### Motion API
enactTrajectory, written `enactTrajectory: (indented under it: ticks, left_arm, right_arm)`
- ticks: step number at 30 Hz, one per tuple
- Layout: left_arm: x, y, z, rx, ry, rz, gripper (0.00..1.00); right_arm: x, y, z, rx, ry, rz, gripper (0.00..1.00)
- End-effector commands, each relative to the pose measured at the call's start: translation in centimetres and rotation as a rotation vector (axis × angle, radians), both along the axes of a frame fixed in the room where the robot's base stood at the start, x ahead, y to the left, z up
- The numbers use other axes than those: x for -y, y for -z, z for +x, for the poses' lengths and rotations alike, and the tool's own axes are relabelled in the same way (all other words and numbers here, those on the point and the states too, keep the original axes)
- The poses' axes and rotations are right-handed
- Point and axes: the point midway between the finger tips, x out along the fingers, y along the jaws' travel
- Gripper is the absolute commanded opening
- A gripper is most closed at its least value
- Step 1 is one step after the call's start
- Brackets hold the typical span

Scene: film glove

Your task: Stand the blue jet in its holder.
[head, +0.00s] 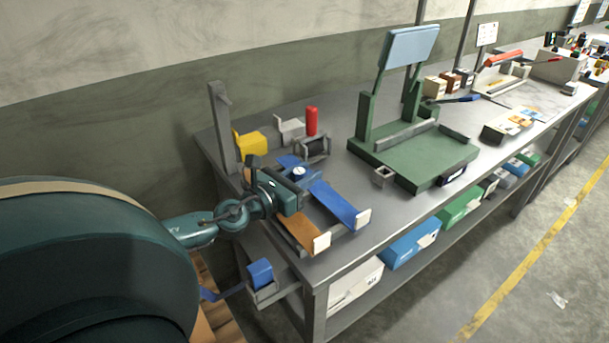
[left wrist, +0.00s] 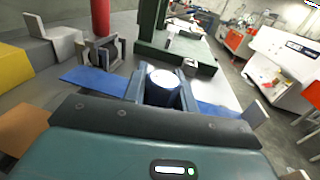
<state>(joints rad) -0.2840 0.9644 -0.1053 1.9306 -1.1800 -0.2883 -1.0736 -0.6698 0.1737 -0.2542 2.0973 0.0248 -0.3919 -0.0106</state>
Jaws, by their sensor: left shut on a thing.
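The blue jet (left wrist: 163,90) is a short blue cylinder with a round pale top, seen upright between the fingers in the left wrist view. Its pale top also shows in the head view (head: 298,172). My left gripper (head: 297,176) is shut on it, above a blue strip on the bench. The fingers hide much of its side, and its lower end is hidden. A small grey square socket (head: 383,175), open at the top, stands to the right, by the green stand; it looks like the holder and appears empty. My right gripper is not in view.
A red cylinder (head: 311,120) stands beside a grey bracket (head: 312,148). A yellow block (head: 250,144) is at the back left. Blue (head: 338,205) and orange (head: 298,231) strips lie near the front edge. A green stand (head: 420,152) rises at right. Bare bench shows before the socket.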

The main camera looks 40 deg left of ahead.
Motion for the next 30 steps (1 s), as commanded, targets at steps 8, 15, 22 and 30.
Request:
enactTrajectory:
  ticks: [8, 15, 22, 30]
  left_arm:
    - [0.0, 0.3, 0.0, 0.0, 0.0, 0.0, 0.38]
    - [0.0, 0.3, 0.0, 0.0, 0.0, 0.0, 0.49]
    - [0.0, -0.2, -0.1, -0.001, 0.001, 0.0, 0.49]
    - [-0.2, 0.3, -2.9, -0.005, 0.002, 0.0, 0.49]
  right_arm:
    - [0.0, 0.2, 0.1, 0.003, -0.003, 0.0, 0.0]
    - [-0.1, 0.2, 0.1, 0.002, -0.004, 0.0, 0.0]
    - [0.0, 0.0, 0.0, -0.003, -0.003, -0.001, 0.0]
    - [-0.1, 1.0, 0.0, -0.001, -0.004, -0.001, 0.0]
